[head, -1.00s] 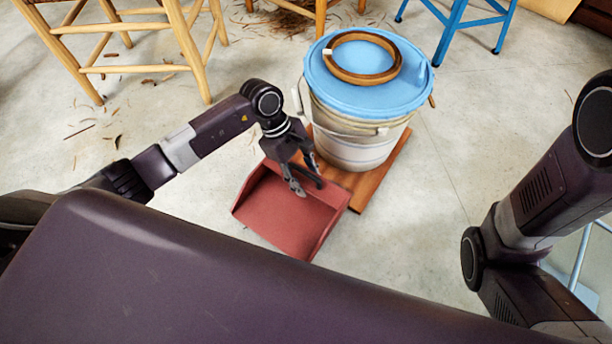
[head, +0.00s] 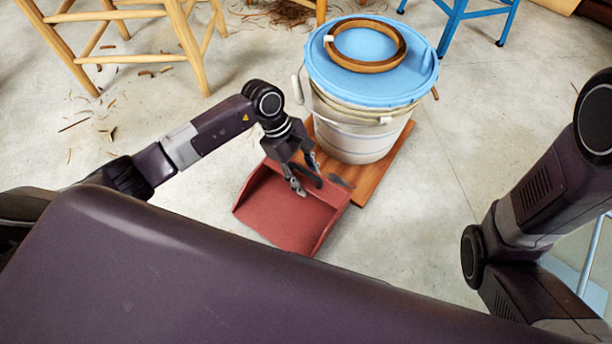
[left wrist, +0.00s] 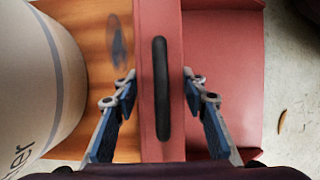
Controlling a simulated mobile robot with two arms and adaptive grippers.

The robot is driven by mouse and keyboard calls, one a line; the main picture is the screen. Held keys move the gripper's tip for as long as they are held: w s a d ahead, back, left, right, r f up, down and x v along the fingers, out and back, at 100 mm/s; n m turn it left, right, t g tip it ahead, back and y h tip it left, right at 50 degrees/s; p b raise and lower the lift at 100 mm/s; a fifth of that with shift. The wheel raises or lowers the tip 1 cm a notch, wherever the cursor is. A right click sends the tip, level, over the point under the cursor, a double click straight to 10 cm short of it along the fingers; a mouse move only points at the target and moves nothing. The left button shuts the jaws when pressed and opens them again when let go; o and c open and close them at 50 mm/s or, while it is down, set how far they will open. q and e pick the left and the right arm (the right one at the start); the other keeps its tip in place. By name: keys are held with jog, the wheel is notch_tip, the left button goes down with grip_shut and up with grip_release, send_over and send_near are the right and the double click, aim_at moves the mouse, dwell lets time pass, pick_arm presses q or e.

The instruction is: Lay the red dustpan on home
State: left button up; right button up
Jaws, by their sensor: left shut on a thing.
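The red dustpan (head: 285,215) sits low at the wooden board's near left edge, its open tray toward me. My left gripper (head: 300,185) is shut on its raised back part. In the left wrist view, the fingers (left wrist: 160,90) stand on either side of a red strip with a black grip (left wrist: 161,90). I cannot tell whether the dustpan touches the floor.
A white bucket (head: 355,142) with a blue lid (head: 345,85) and a brown ring (head: 398,55) stands on the wooden board (head: 385,170). A dark oval (head: 340,181) shows on the board. Wooden stools (head: 185,50) stand behind. Floor right of the board is clear.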

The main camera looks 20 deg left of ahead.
aim_at(307, 171)
pick_arm(q)
jog(key=shift+f, duration=0.25)
dwell(0.4)
jog(key=o, duration=1.4)
jog(key=shift+o, duration=0.6)
jog(key=shift+o, duration=1)
jog(key=shift+r, duration=0.1)
jog(key=shift+r+p, duration=2.45)
jog(key=shift+r, duration=1)
jog(key=shift+d, duration=0.1)
